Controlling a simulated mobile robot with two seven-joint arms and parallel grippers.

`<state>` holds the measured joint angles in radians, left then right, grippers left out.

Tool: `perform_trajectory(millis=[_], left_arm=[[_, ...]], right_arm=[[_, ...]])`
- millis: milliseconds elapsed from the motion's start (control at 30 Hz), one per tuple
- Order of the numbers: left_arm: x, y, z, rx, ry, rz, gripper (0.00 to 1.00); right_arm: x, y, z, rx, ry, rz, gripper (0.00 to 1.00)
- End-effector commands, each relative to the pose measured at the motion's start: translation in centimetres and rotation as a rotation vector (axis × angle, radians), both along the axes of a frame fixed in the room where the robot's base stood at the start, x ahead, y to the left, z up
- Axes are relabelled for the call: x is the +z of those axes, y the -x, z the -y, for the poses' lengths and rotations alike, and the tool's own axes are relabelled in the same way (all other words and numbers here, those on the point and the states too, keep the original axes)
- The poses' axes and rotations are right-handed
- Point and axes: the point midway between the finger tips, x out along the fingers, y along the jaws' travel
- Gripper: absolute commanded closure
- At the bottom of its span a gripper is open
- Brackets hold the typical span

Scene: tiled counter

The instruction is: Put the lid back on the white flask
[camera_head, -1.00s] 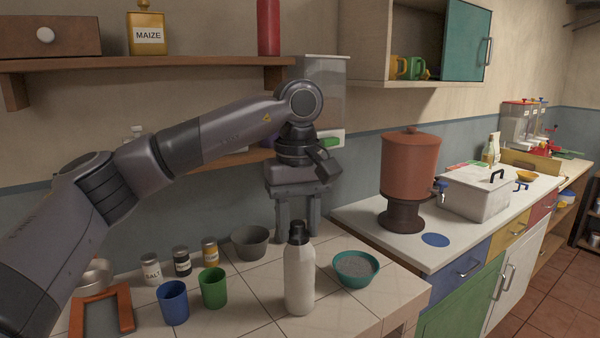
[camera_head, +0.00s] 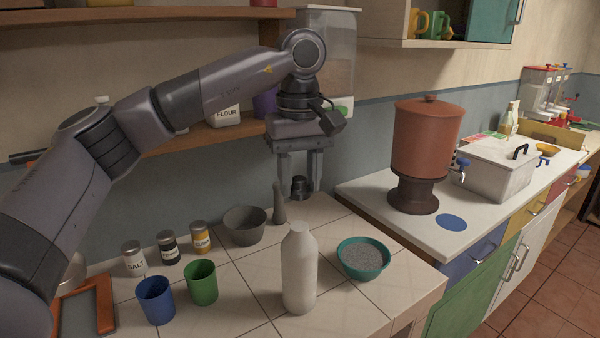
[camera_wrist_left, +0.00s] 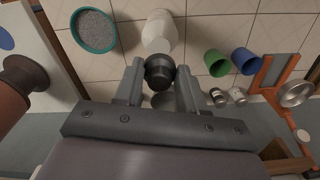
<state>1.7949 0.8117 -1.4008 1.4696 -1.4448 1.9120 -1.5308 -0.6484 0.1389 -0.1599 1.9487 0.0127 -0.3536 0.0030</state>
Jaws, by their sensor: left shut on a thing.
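The white flask (camera_head: 299,270) stands upright on the tiled counter, its top bare in the head view. My left gripper (camera_head: 300,188) is shut on a black lid (camera_head: 299,187), held between its fingertips, apart from the flask and above its top in the picture. In the left wrist view the lid (camera_wrist_left: 159,71) sits between the fingertips (camera_wrist_left: 159,75). The flask (camera_wrist_left: 160,30) shows just beyond it, partly covered by it. My right gripper is not in view.
A teal bowl (camera_head: 363,259) of grey grains stands right of the flask. A grey bowl (camera_head: 245,226) and an upright grey pestle-like piece (camera_head: 279,205) stand behind. Green (camera_head: 201,283) and blue (camera_head: 156,300) cups are to the left. A shelf (camera_head: 200,140) runs along the wall.

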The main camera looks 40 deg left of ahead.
Motion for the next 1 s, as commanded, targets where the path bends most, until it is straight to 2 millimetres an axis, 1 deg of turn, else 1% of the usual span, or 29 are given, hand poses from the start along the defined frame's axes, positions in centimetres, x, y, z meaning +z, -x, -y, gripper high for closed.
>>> perform_trajectory(millis=[167, 200, 367, 533, 700, 1000], left_arm=[[-1.6, 0.0, -0.1, 0.002, 0.0, -0.001, 0.88], [-2.2, 0.0, -0.1, 0.002, 0.001, -0.001, 0.88], [-3.9, 0.0, -0.1, 0.002, 0.0, 0.0, 0.88], [-5.2, 0.0, 0.0, 0.0, 0.0, -0.002, 0.88], [-5.8, 0.0, 0.0, -0.001, 0.001, -0.001, 0.88], [-5.8, 0.0, 0.0, 0.0, 0.0, 0.0, 0.88]], right_arm=[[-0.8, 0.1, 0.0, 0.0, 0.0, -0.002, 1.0], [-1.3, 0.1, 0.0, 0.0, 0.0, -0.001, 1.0], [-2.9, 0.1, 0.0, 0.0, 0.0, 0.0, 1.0], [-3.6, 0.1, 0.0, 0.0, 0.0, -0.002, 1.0], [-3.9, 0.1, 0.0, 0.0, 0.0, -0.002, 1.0], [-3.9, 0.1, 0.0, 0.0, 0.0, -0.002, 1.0]])
